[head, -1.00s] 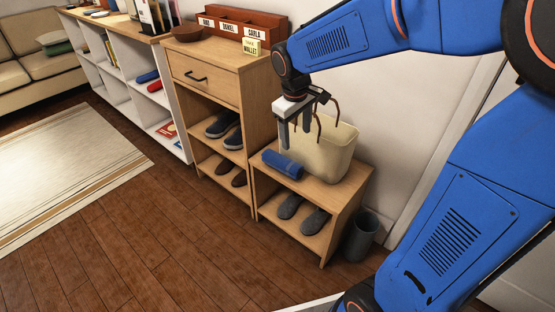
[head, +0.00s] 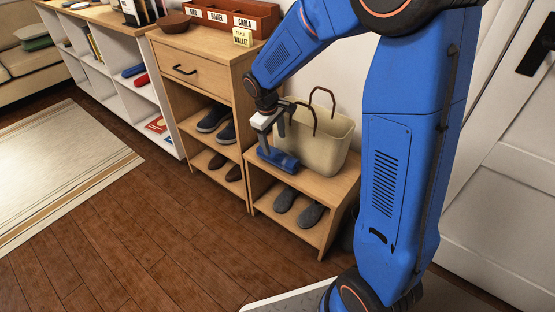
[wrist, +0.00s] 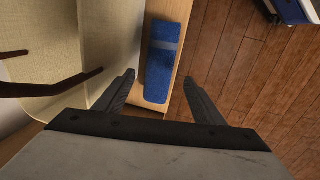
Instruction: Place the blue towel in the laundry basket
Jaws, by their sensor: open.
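The blue towel (head: 284,161) is a rolled bundle lying on the low wooden bench, just left of a cream basket-like bag (head: 323,147) with two brown handles. In the wrist view the towel (wrist: 162,65) shows a paler band across it and lies lengthwise between the finger lines. My gripper (head: 272,141) is open, pointing down over the towel and hiding part of it. The left finger (wrist: 128,78) shows in front of the cream bag's side. I cannot tell whether the fingers touch the towel. No other container that looks like a laundry basket shows clearly.
The low bench (head: 344,185) holds grey shoes (head: 310,214) underneath. A taller wooden cabinet (head: 205,60) with a drawer stands to the left. A brown handle (wrist: 50,88) arches near my gripper. The wooden floor (head: 150,240) in front is clear.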

